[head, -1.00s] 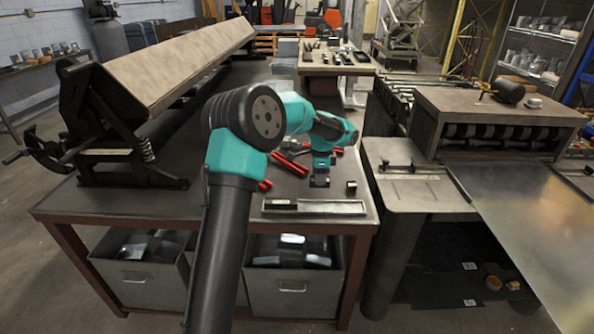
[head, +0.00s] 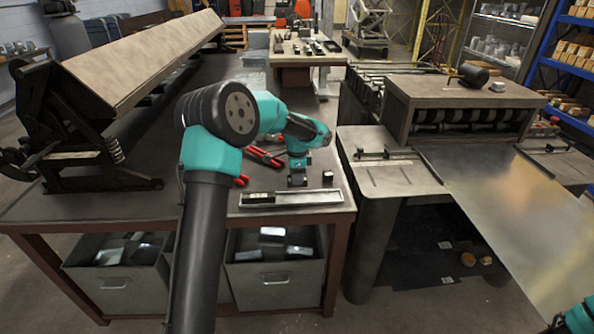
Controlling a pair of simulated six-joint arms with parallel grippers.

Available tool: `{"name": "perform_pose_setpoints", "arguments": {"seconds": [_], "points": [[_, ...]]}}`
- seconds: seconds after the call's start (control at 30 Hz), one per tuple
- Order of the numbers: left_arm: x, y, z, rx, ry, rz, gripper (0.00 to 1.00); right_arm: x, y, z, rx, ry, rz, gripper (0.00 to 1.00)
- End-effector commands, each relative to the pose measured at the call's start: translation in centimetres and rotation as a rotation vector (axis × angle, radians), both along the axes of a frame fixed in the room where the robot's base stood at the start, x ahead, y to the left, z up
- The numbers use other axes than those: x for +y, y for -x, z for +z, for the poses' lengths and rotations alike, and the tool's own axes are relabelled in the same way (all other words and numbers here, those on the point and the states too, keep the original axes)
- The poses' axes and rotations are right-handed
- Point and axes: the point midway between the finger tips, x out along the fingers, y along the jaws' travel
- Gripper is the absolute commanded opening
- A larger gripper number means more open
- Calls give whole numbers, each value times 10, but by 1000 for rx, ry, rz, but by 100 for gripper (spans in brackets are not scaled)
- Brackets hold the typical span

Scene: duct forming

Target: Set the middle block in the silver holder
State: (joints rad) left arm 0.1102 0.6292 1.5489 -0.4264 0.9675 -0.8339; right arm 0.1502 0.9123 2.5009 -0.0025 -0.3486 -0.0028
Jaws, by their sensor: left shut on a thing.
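The silver holder (head: 316,198) is a long, shallow tray near the front edge of the workbench. A dark block (head: 260,198) sits in its left part, and the right part looks empty. My left gripper (head: 297,178) points down just behind the holder, shut on the middle block (head: 297,182), which is small, dark and partly hidden by the fingers. I cannot tell whether that block still touches the bench. Another small dark block (head: 327,178) stands on the bench to its right. My right gripper is out of view.
Red-handled tools (head: 264,157) lie on the bench behind my left arm. A long bending brake (head: 140,60) fills the bench's left side. A machine with a metal sheet (head: 500,200) stands right of the bench.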

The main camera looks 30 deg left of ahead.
Motion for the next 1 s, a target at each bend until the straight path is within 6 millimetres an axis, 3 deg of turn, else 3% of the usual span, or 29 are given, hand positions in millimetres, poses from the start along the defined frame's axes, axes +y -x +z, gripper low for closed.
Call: {"name": "perform_pose_setpoints", "arguments": {"seconds": [0.6, 1.0], "points": [[0, 0, -54, 1, -1, 0, 0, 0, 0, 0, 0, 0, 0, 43], [0, 0, -62, -1, -1, 0, 0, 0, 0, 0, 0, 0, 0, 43]]}}
